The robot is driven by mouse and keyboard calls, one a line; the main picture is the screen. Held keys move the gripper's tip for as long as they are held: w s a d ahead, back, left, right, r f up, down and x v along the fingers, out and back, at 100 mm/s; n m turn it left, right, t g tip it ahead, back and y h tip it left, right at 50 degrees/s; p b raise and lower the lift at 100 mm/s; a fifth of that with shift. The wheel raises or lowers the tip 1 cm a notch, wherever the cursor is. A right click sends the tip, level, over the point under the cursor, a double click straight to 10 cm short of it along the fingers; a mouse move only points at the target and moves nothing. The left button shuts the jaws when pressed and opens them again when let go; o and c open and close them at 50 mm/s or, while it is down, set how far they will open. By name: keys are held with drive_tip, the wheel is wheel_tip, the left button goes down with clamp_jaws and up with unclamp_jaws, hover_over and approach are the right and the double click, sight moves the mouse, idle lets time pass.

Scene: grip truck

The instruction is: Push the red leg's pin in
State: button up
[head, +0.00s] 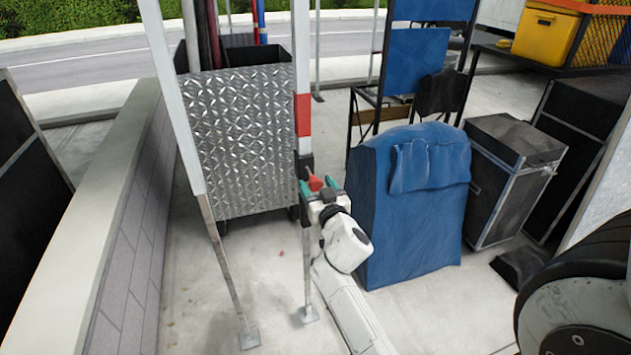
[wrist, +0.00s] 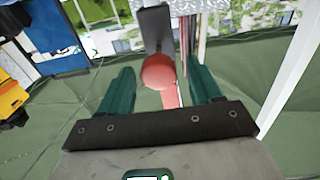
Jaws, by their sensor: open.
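The red leg (head: 303,115) is an upright white post with a red band, in the middle of the head view. A dark bracket sits on it below the band; it also shows in the wrist view (wrist: 154,28). The red pin (head: 315,183) has a round knob at my gripper in the head view. The knob (wrist: 158,71) lies between the two green fingers in the wrist view. My gripper (wrist: 160,68) is open, with a gap on both sides of the knob. How deep the pin sits in the bracket cannot be told.
A diamond-plate metal box (head: 240,140) stands behind and left of the leg. Another white post (head: 175,100) stands farther left, beside a low wall (head: 100,200). A blue covered object (head: 415,220) stands close on the right, with a black case (head: 510,165) beyond it.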

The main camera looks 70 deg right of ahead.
drive_tip(key=shift+w+d, duration=0.45)
drive_tip(key=shift+d, duration=0.1)
drive_tip(key=shift+c, duration=0.4)
clamp_jaws()
